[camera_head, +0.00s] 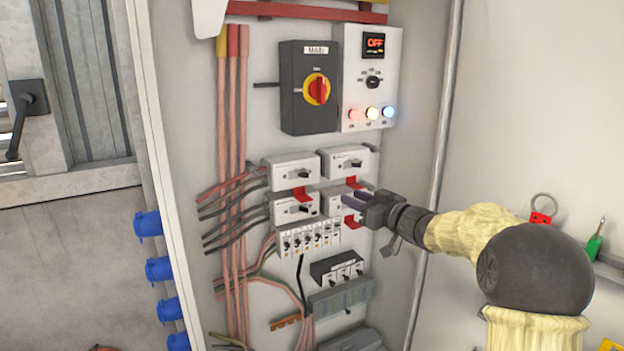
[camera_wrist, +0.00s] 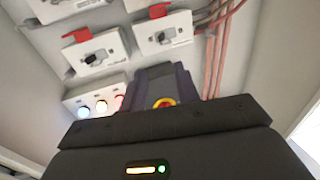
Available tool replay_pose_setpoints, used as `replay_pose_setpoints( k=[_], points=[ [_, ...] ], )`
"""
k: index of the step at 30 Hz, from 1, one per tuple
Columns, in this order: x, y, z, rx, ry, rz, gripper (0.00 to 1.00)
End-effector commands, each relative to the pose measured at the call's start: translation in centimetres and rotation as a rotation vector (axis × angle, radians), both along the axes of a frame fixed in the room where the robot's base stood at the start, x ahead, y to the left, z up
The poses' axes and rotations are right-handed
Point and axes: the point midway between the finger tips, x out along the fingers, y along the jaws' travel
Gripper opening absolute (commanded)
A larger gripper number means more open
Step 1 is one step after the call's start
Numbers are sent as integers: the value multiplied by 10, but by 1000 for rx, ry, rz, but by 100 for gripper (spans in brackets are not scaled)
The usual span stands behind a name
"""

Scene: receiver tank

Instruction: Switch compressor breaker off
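Four breakers with dark toggle levers and red tabs sit in two rows: upper left (camera_head: 285,172), upper right (camera_head: 338,158), lower left (camera_head: 285,210) and lower right (camera_head: 331,203). Their labels are too small to read, so I cannot tell which is the compressor breaker. My gripper (camera_head: 352,201) reaches in from the right, its fingertips in front of the lower right breaker and partly covering it. Contact with its lever cannot be made out, nor can the finger gap.
Above is the MAIN switch (camera_head: 296,112) with its red-yellow knob, beside a control box (camera_head: 354,105) with an OFF display and lit lamps. Small breakers (camera_head: 308,240) and terminals (camera_head: 338,299) lie below. Cables run down the left. The cabinet's right edge (camera_head: 436,150) is near my arm.

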Motion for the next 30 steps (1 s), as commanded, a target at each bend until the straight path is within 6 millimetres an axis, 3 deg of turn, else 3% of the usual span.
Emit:
replay_pose_setpoints(
  k=[21, 30],
  points=[
    [81, 85, 3, 1, 1, 4, 32],
    [111, 110, 3, -1, 1, -1, 32]
  ],
)
